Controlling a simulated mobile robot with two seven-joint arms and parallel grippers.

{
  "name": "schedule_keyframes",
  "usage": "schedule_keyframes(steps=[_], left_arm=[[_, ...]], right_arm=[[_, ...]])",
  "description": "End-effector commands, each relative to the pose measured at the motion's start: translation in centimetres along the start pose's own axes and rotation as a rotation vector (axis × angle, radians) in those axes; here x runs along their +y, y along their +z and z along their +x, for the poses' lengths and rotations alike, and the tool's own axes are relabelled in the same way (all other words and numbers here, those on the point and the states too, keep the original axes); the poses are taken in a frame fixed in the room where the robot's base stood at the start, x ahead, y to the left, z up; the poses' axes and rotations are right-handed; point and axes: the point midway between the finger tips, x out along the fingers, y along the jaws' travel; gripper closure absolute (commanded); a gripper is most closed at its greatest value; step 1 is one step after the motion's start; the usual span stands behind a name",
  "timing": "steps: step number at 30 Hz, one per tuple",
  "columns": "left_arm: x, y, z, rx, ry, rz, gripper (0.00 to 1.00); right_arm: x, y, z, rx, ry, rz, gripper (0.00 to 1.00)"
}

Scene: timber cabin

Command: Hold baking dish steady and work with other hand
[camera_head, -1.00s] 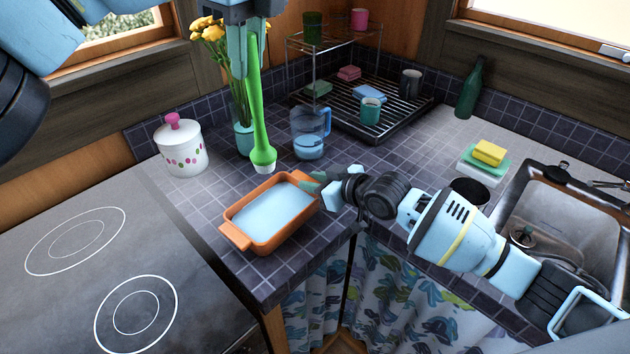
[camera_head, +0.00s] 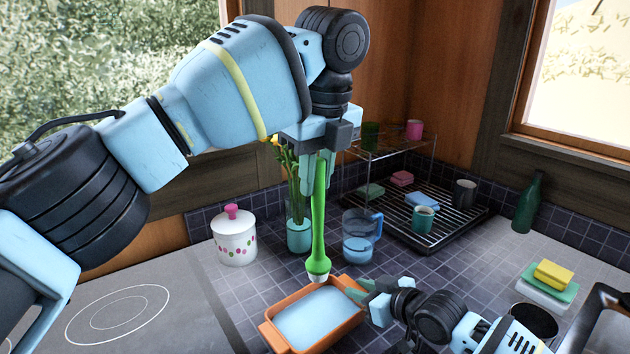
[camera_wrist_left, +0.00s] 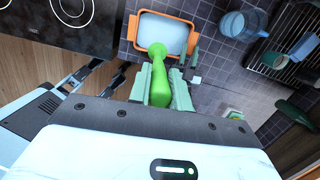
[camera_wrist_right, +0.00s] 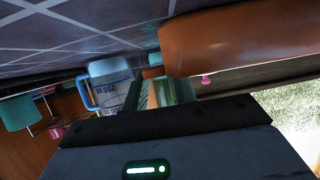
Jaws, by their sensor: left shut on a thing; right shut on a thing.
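An orange baking dish (camera_head: 272,338) with a pale blue inside stands on the tiled counter. It also shows in the left wrist view (camera_wrist_left: 138,28) and the right wrist view (camera_wrist_right: 240,40). My right gripper (camera_head: 364,293) is shut on the dish's back right end; in the right wrist view its fingers (camera_wrist_right: 162,92) are beside the orange wall. My left gripper (camera_head: 318,160) is shut on a long green tool (camera_head: 318,225), held upright with its pale tip down by the dish's back edge. I cannot tell whether the tip touches the dish. The tool also shows in the left wrist view (camera_wrist_left: 159,86).
A blue jug (camera_head: 358,245), a flower vase (camera_head: 299,237) and a white lidded jar (camera_head: 235,245) stand behind the dish. A dish rack (camera_head: 455,222) is at the back right. The stove (camera_head: 150,310) lies left, the sink (camera_head: 605,325) right.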

Motion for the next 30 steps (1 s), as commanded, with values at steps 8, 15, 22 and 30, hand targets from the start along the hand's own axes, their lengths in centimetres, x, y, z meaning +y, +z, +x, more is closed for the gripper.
schedule_keyframes(steps=[8, 15, 22, 30], left_arm=[[-2.4, 0.8, 5.0, 0.006, -0.054, 0.366, 1.00], [-3.5, 1.2, 7.5, -0.006, -0.081, 0.563, 1.00], [-3.7, 1.3, 8.0, -0.010, -0.087, 0.605, 1.00], [-3.7, 1.2, 8.8, -0.010, -0.086, 0.604, 1.00]], right_arm=[[0.0, 0.0, 0.0, -0.001, 0.000, 0.000, 1.00], [0.0, 0.0, 0.0, -0.001, 0.000, 0.000, 1.00], [0.0, 0.1, 0.0, -0.001, 0.000, 0.000, 1.00], [0.0, 0.1, 0.0, -0.001, 0.000, 0.000, 1.00]])
